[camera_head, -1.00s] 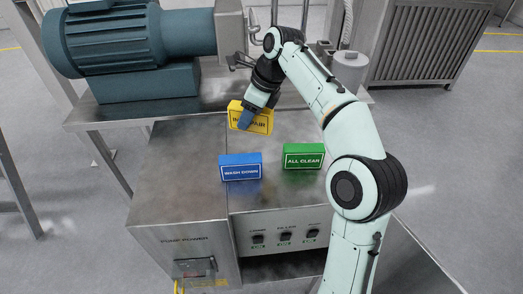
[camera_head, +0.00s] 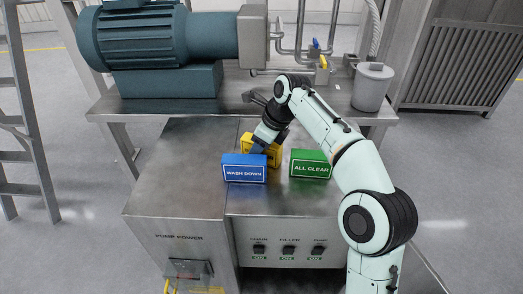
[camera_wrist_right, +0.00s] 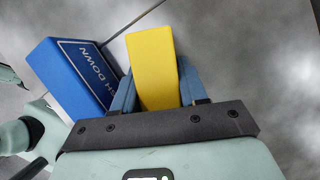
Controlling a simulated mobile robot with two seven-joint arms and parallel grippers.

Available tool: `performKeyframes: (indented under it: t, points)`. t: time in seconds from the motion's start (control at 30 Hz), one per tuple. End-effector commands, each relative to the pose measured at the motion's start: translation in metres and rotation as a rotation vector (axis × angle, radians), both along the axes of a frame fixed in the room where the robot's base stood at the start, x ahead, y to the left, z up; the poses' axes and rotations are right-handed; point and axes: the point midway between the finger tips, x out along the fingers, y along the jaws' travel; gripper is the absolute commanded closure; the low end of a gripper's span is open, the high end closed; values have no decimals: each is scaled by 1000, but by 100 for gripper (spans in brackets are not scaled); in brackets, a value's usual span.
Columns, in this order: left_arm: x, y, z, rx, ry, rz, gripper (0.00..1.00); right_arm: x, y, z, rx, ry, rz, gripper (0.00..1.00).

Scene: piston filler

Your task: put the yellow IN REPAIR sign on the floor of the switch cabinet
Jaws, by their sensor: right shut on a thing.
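The yellow sign (camera_head: 250,141) is at the top of the steel switch cabinet (camera_head: 168,190), just behind the blue WASH DOWN sign (camera_head: 244,168), which partly hides it. My right gripper (camera_head: 260,143) is shut on the yellow sign. In the right wrist view the sign (camera_wrist_right: 153,65) sits between the two blue fingers, beside the WASH DOWN sign (camera_wrist_right: 75,75). I cannot tell whether the yellow sign touches the cabinet top. A dark opening (camera_head: 285,287) shows under the switch panel, only partly in view; its floor is hidden. My left gripper is not in view.
A green ALL CLEAR sign (camera_head: 311,163) stands right of the blue one. A row of switches (camera_head: 288,251) and a PUMP POWER handle (camera_head: 188,270) are on the cabinet front. Behind are a blue-green motor (camera_head: 165,42) and a grey canister (camera_head: 372,87). The cabinet top's left part is clear.

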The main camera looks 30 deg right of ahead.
Motion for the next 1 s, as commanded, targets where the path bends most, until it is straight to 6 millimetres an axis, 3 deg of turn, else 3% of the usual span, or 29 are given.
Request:
performKeyframes:
  t: [0.37,0.4,0.47,0.77,1.0]
  points:
    - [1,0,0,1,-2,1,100,1,1,-1,1,-5,0,89]
    - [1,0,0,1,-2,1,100,1,1,0,1,-5,0,48]
    - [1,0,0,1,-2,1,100,1,1,0,1,-5,0,32]
    - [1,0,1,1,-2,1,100,1,1,1,1,-5,0,32]
    - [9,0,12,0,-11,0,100,-7,-5,33,0,-10,0,32]
